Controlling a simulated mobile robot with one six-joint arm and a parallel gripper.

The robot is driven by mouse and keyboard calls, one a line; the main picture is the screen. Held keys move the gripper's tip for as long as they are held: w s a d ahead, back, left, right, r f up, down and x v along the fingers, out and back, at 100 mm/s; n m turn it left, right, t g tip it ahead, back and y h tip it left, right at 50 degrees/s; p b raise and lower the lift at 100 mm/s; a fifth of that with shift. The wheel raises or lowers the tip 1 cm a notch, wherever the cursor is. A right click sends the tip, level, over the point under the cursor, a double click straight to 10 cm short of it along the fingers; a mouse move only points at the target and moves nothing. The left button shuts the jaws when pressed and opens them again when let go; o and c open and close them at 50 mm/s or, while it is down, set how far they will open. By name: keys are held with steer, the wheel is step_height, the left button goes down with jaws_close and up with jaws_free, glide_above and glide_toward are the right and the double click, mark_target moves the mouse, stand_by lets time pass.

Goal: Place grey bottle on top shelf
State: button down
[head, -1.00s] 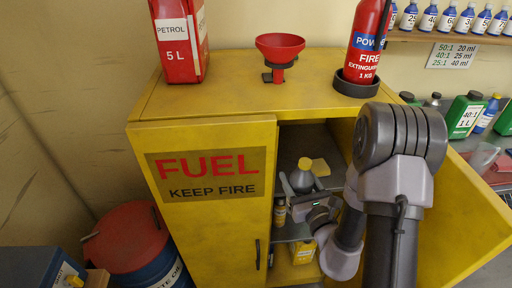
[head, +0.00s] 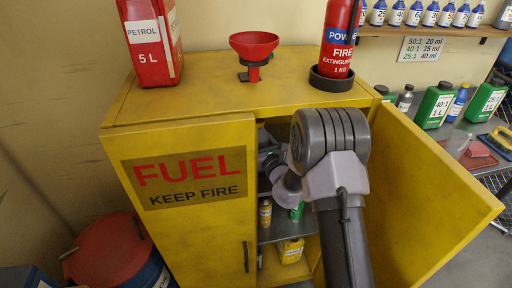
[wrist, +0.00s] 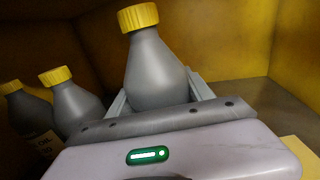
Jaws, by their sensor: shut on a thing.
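The grey bottle (wrist: 155,72) with a yellow cap is between the two fingers of my gripper (wrist: 160,96) in the wrist view. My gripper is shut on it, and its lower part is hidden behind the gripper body. It is inside the yellow cabinet (head: 190,215), above a shelf surface (wrist: 243,92); whether its base touches the shelf cannot be seen. In the head view my arm hides the bottle and most of the gripper.
Two similar grey bottles, one near (wrist: 73,100) and one farther left (wrist: 25,112), stand left of the held one. The cabinet's right door (head: 430,190) is open.

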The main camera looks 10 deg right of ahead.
step_height(320, 180, down, 3)
steer(key=shift+f+b, duration=0.1)
steer(key=shift+b, duration=0.3)
steer(key=shift+r, duration=0.2)
steer(key=shift+f, duration=0.15)
steer(key=shift+c, duration=2)
jaws_free()
steer(key=shift+s, duration=0.1)
steer(key=shift+r, duration=0.25)
steer(key=s+d+p, duration=0.1)
steer(key=s+d, duration=0.1)
steer(key=s, duration=0.9)
steer(key=shift+s+d+p, duration=0.15)
steer(key=shift+s+p, duration=0.2)
steer(key=shift+s, duration=0.05)
